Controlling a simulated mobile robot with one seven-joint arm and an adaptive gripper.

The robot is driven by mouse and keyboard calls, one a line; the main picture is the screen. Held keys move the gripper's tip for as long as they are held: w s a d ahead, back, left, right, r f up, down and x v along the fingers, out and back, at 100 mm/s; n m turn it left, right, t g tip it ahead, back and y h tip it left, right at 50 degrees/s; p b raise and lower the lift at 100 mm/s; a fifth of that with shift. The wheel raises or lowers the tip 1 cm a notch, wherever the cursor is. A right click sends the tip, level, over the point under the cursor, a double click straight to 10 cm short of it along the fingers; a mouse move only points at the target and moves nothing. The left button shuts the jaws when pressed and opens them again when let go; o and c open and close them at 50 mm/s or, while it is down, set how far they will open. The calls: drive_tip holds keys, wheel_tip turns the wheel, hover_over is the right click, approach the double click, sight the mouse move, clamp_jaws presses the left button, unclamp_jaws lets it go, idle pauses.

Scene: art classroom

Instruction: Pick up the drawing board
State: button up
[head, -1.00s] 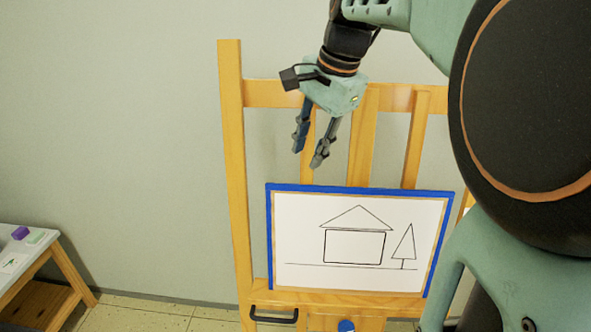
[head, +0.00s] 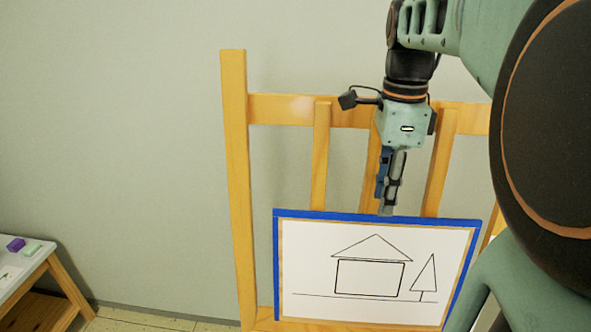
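The drawing board (head: 312,307) has a blue frame and a white sheet with a line drawing of a house and a tree. It stands on the wooden easel (head: 235,170), and its bottom edge is cut off by the picture. My gripper (head: 386,204) points down just above the middle of the board's top edge. Its blue finger and grey finger are seen nearly edge-on, one partly behind the other, and look apart in depth. Nothing shows between them. I cannot tell whether the grey fingertip touches the board's edge.
The easel's uprights and crossbar stand behind my gripper, close to the plain wall (head: 120,130). A small table (head: 37,262) with a purple block (head: 15,244) and a pale green block (head: 32,249) is at the lower left. Left of the easel is free room.

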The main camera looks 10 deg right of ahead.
drive_tip(key=f, duration=0.5)
drive_tip(key=shift+w, duration=0.2)
clamp_jaws()
drive_tip(key=shift+r, duration=0.1)
